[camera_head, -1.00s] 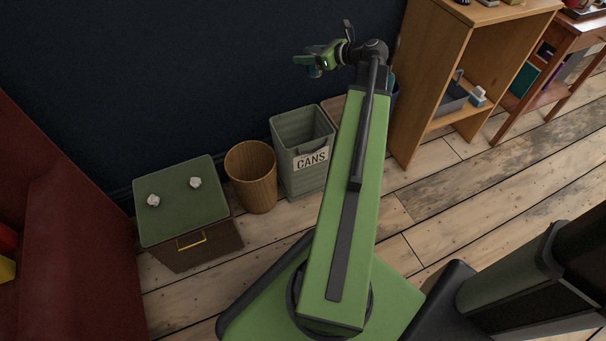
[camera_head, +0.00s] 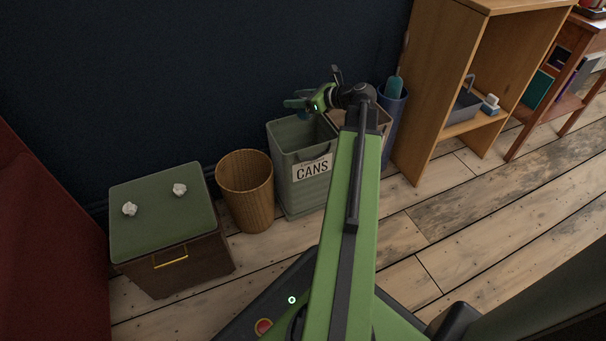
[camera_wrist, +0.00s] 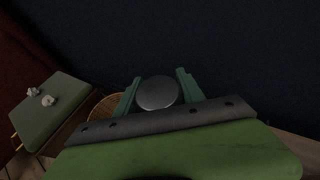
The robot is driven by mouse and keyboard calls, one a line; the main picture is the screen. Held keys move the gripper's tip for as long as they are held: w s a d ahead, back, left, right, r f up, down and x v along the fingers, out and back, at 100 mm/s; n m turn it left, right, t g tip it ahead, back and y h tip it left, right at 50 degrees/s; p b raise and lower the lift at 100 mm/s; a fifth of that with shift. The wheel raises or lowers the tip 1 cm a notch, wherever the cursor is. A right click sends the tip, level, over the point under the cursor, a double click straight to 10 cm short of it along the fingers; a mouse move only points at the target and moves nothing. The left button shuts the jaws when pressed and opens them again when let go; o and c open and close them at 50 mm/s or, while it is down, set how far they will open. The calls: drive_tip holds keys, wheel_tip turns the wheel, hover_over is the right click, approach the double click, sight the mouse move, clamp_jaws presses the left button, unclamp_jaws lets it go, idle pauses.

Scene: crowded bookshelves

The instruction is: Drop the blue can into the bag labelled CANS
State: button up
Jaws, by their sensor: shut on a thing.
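The bag labelled CANS (camera_head: 305,180) is a grey-green open-topped bin on the floor against the dark wall, in the head view. My gripper (camera_head: 296,104) is above its back rim in that view. In the wrist view my gripper (camera_wrist: 158,90) has its two green fingers on either side of a round grey can end (camera_wrist: 157,93), and it is shut on this can. Only the can's end shows clearly there, so its blue side is hidden. In the head view the can is mostly hidden by the fingers.
A round wooden basket (camera_head: 245,190) stands left of the CANS bin. Left of it is a green-topped box (camera_head: 163,215) with two crumpled white balls. A blue bin (camera_head: 392,125) and a wooden shelf (camera_head: 420,100) stand to the right.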

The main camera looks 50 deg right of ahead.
wheel_tip(320, 180, down, 3)
drive_tip(key=shift+b, duration=0.95)
drive_tip(key=o, duration=1.4)
drive_tip(key=p+v, duration=0.6)
drive_tip(key=v, duration=1.1)
drive_tip(key=shift+s+r+p, duration=0.2)
drive_tip(key=shift+r+p, duration=0.1)
drive_tip(key=shift+p, duration=0.1)
